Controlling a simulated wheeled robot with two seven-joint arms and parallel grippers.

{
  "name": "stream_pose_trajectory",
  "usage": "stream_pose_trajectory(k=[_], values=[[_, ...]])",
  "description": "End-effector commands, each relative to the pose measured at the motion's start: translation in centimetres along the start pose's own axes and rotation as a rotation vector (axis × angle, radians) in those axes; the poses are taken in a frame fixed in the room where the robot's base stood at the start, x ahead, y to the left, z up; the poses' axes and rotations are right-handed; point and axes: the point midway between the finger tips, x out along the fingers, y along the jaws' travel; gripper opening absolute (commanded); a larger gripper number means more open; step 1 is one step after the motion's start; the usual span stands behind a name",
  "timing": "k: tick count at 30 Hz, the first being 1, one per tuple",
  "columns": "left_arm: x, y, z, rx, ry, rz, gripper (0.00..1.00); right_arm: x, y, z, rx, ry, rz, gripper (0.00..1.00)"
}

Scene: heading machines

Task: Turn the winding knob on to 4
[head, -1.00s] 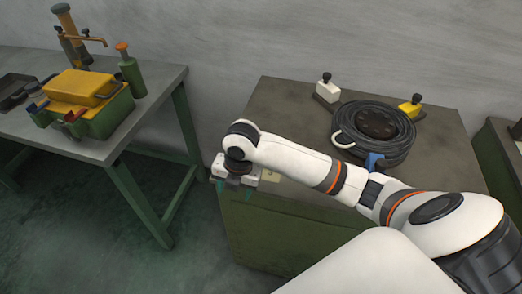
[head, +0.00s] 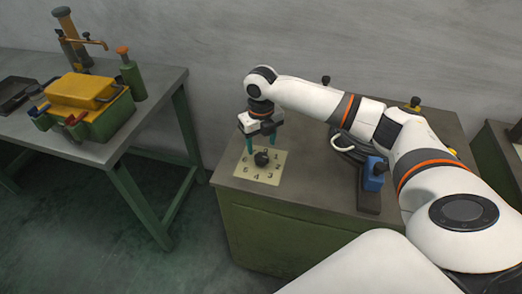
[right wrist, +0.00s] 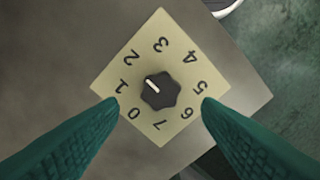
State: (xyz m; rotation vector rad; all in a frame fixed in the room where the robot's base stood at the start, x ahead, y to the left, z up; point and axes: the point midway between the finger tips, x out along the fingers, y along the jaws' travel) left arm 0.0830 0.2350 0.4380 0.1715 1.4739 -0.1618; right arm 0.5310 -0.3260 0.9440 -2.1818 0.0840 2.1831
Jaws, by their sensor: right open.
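The winding knob (right wrist: 161,95) is black with a white pointer line. It sits in the middle of a cream dial plate (right wrist: 158,58) numbered 0 to 7. In the right wrist view the pointer aims up-left, between 1 and 2, nearer 2. The knob (head: 261,158) and plate (head: 248,174) also show in the head view, on the bench's front left corner. My right gripper (head: 261,147) is open above the plate. Its two green fingertips (right wrist: 160,102) stand on either side of the knob, apart from it. My left gripper is not in view.
A second table (head: 150,95) at the left holds a yellow and green toolbox (head: 82,90). The bench is bare around the plate's left side.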

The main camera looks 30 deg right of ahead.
Motion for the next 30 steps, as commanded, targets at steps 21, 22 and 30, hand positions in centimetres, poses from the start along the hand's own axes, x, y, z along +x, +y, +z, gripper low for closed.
stream_pose_trajectory(k=[21, 22, 30], values=[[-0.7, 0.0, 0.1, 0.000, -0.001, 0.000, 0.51, 4.8, 0.0, 0.0, 0.000, 0.001, 0.000, 0.52], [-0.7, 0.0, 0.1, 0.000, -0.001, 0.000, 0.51, 4.8, 0.0, 0.0, 0.000, 0.001, 0.000, 0.47], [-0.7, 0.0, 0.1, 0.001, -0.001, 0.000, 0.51, 4.7, 0.0, 0.0, 0.001, 0.001, 0.000, 0.14]])
